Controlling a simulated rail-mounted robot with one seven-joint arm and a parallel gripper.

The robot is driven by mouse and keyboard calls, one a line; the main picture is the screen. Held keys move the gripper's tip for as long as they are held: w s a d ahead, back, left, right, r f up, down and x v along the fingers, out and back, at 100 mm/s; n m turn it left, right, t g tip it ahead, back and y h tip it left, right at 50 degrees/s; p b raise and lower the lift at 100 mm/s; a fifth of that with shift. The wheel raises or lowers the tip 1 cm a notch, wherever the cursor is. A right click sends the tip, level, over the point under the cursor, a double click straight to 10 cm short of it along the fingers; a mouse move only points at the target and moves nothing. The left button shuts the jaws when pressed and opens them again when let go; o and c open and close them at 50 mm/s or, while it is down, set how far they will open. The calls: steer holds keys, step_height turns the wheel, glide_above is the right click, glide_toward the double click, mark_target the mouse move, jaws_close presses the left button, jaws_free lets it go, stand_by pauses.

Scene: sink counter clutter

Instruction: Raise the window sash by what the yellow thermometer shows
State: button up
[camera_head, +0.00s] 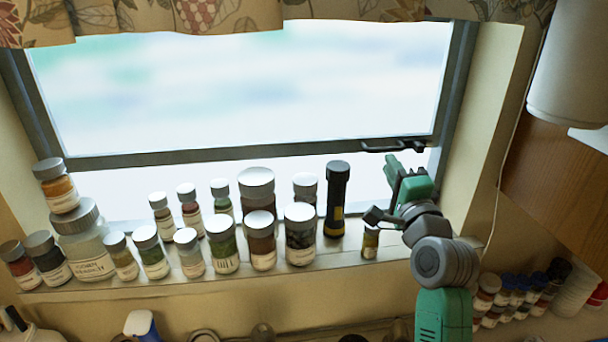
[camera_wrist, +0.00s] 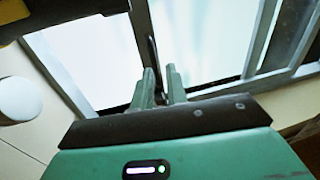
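The window sash (camera_head: 200,154) is a grey frame with a bright pane; a bright strip lies between its bottom rail and the sill. A dark handle (camera_head: 395,147) is on the right part of that rail. My gripper (camera_head: 392,163) has green fingers just below the handle. In the wrist view my gripper (camera_wrist: 161,86) has its fingers apart, with the dark handle (camera_wrist: 152,55) extending ahead from between or just beyond them; contact cannot be told. I cannot make out a yellow thermometer in either view.
A black and yellow flashlight (camera_head: 337,205) stands left of my gripper. A small jar (camera_head: 370,243) stands below it on the sill (camera_head: 330,262). Several spice jars crowd the sill to the left. A white cylinder (camera_head: 570,70) hangs at upper right.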

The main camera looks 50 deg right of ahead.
mark_target(387, 151)
steer(key=shift+m, duration=0.5)
steer(key=w+d, duration=0.2)
steer(key=d, duration=0.1)
steer(key=w+d+p, duration=0.1)
steer(key=w+d, duration=0.2)
steer(key=shift+w+d+r, duration=0.15)
steer(key=shift+w, duration=0.05)
jaws_close()
step_height(387, 151, up, 8)
steer(key=p, duration=0.4)
steer(key=shift+f+p, duration=0.25)
steer(key=shift+p, duration=0.05)
steer(key=shift+f, duration=0.1)
jaws_free()
